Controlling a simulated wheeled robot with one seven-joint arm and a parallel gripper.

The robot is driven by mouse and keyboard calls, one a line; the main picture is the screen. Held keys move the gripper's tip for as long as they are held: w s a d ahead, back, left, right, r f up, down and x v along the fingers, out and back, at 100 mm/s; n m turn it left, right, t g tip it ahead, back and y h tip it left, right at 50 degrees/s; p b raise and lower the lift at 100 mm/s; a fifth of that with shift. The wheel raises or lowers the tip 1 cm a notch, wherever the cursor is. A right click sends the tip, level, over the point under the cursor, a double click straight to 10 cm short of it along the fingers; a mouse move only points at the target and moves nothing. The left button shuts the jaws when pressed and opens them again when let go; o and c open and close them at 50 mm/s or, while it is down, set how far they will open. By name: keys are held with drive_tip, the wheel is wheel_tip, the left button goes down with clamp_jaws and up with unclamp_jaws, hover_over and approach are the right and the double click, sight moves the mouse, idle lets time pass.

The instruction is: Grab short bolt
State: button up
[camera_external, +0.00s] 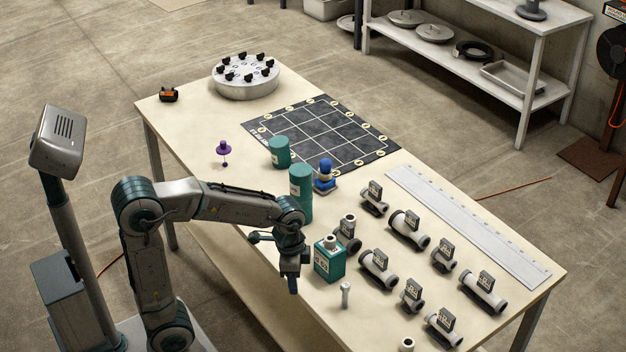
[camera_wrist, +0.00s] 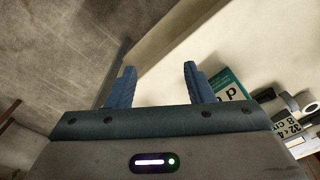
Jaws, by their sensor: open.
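A small pale bolt-like piece (camera_external: 346,293) stands upright on the table near its front edge. A similar pale piece (camera_external: 407,344) is cut off by the bottom of the external view. I cannot tell which is the short bolt. My gripper (camera_external: 293,286) hangs left of the first piece, near the table's front edge. In the wrist view its blue fingers (camera_wrist: 158,75) are apart with nothing between them. Neither pale piece is clearly visible in the wrist view.
A labelled green box (camera_external: 328,260) stands right beside my gripper; its label shows in the wrist view (camera_wrist: 233,92). Green cylinders (camera_external: 301,200) stand behind. Several tagged grey pipe fittings (camera_external: 408,230) fill the right side, before a long white ruler (camera_external: 468,225). A dark grid mat (camera_external: 325,135) lies farther back.

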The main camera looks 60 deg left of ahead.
sight(346, 285)
drive_tip(key=w+d+r+m+p, duration=0.8)
drive_tip(key=w+d+r+p, duration=0.1)
drive_tip(key=r+p, duration=0.35)
drive_tip(key=shift+m+g, duration=0.3)
drive_tip(key=shift+m, duration=0.1)
drive_tip(key=f, duration=0.5)
drive_tip(key=d+f, duration=0.1)
drive_tip(key=f, duration=0.1)
drive_tip(key=shift+f, duration=0.35)
drive_tip(key=shift+s+a+f+p, duration=0.1)
drive_tip(key=shift+a+f+p, duration=0.1)
drive_tip(key=shift+f, duration=1.2)
drive_tip(key=shift+a+f+p, duration=0.1)
drive_tip(key=shift+f+p, duration=0.1)
drive_tip(key=shift+f, duration=1.15)
clamp_jaws()
drive_tip(key=shift+r, duration=0.1)
